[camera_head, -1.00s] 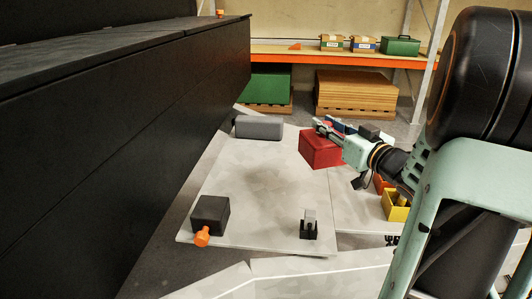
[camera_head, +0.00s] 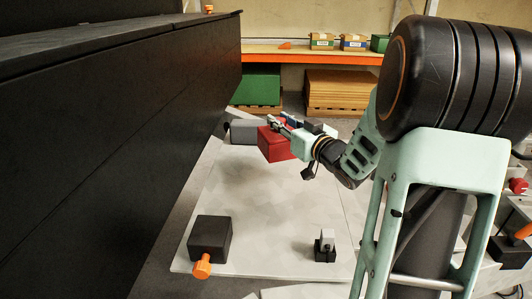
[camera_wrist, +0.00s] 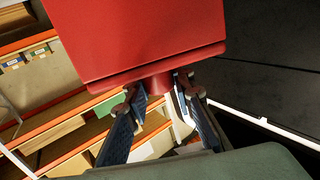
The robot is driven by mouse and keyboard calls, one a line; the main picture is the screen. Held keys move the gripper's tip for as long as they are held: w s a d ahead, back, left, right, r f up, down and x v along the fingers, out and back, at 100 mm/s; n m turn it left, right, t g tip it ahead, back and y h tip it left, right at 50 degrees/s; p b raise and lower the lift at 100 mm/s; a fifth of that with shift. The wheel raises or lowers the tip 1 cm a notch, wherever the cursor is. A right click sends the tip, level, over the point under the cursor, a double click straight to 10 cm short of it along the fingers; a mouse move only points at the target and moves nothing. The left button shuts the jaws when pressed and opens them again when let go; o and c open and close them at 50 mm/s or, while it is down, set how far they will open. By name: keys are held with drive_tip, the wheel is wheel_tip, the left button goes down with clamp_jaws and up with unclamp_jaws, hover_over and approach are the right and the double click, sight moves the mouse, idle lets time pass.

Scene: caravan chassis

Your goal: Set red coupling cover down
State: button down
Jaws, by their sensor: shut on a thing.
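The red coupling cover (camera_head: 274,145) is a red box held at the far part of the pale panel (camera_head: 275,200). My gripper (camera_head: 281,125) is shut on it, reaching in from the right. In the wrist view the cover (camera_wrist: 135,40) fills the top, and my gripper's fingers (camera_wrist: 162,96) close on a short red stub on it. The cover appears to be in the air above the panel; its underside and any gap are hard to judge.
A grey block (camera_head: 243,131) stands just left of the cover. A black block (camera_head: 210,238) with an orange knob (camera_head: 202,267) and a small black bracket (camera_head: 325,246) stand at the near edge. A tall black wall (camera_head: 120,140) borders the left. The panel's middle is clear.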

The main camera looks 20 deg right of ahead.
sight(282, 158)
drive_tip(key=w+a+f, duration=0.1)
drive_tip(key=w+a+f+b, duration=0.1)
drive_tip(key=f, duration=0.1)
drive_tip(key=w+f, duration=0.1)
drive_tip(key=f, duration=0.1)
drive_tip(key=shift+w+a+f+b, duration=0.1)
drive_tip(key=shift+w+a+b, duration=0.1)
drive_tip(key=shift+a+b, duration=0.2)
drive_tip(key=shift+w+a+f+b, duration=0.15)
drive_tip(key=shift+f+b, duration=0.35)
drive_tip(key=shift+f, duration=0.45)
drive_tip(key=shift+w+a+f+b, duration=0.15)
drive_tip(key=shift+f+b, duration=0.3)
drive_tip(key=shift+f, duration=0.5)
drive_tip(key=shift+d, duration=0.1)
drive_tip(key=shift+f, duration=0.2)
drive_tip(key=c, duration=1.7)
unclamp_jaws()
drive_tip(key=shift+o, duration=0.2)
drive_tip(key=s, duration=0.4)
drive_tip(key=s+d+p, duration=0.1)
drive_tip(key=s, duration=0.3)
drive_tip(key=s+d+p, duration=0.1)
drive_tip(key=s, duration=0.3)
drive_tip(key=shift+d+r, duration=0.1)
drive_tip(key=shift+r, duration=0.1)
